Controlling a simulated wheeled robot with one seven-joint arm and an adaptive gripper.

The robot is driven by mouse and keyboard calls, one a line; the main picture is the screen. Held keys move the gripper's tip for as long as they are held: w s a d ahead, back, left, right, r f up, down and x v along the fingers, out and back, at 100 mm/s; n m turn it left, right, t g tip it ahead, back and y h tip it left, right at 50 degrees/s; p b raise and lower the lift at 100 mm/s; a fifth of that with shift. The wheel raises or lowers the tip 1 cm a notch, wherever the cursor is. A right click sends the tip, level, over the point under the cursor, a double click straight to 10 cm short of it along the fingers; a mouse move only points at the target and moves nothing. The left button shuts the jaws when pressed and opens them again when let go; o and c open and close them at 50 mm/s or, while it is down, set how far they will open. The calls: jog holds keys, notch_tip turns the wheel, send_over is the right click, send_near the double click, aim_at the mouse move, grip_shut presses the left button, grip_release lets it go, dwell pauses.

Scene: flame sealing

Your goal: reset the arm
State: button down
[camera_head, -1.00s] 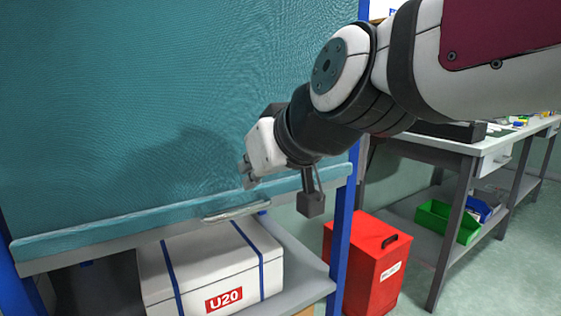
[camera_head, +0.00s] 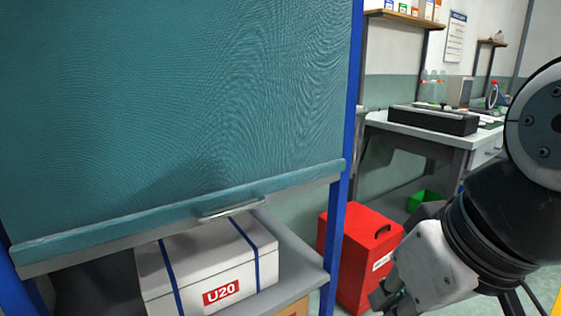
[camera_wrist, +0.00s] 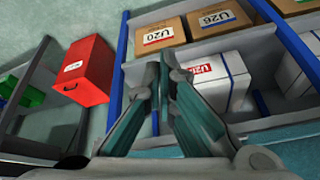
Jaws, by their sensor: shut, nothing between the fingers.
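My arm hangs at the right of the head view, with my gripper (camera_head: 385,298) low at the bottom, in front of the red bin. In the wrist view my gripper (camera_wrist: 161,62) points toward the shelving, its fingertips close together with nothing between them. It is apart from every object. In the head view the fingers are small and partly cut off by the lower edge.
A teal roller shutter (camera_head: 180,110) with a handle (camera_head: 232,208) covers the blue-framed rack. A white U20 box (camera_head: 205,262) sits on the shelf below. A red bin (camera_head: 358,255) stands beside the rack. A workbench (camera_head: 430,138) is behind, with a green crate (camera_head: 425,198) under it.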

jog(key=s+d+f+m+g+h, duration=0.1)
jog(key=s+d+f+m+g, duration=0.15)
jog(key=s, duration=0.35)
jog(key=s+d+f+m+g+h, duration=0.1)
jog(key=s+d+f+g, duration=0.1)
jog(key=s+d+f, duration=0.3)
notch_tip(320, 180, up, 32)
jog(key=t+p, duration=0.4)
jog(key=p, duration=2.5)
jog(key=shift+a+r, duration=0.15)
jog(key=shift+r, duration=0.1)
jog(key=shift+s+n, duration=0.1)
jog(key=shift+n, duration=0.15)
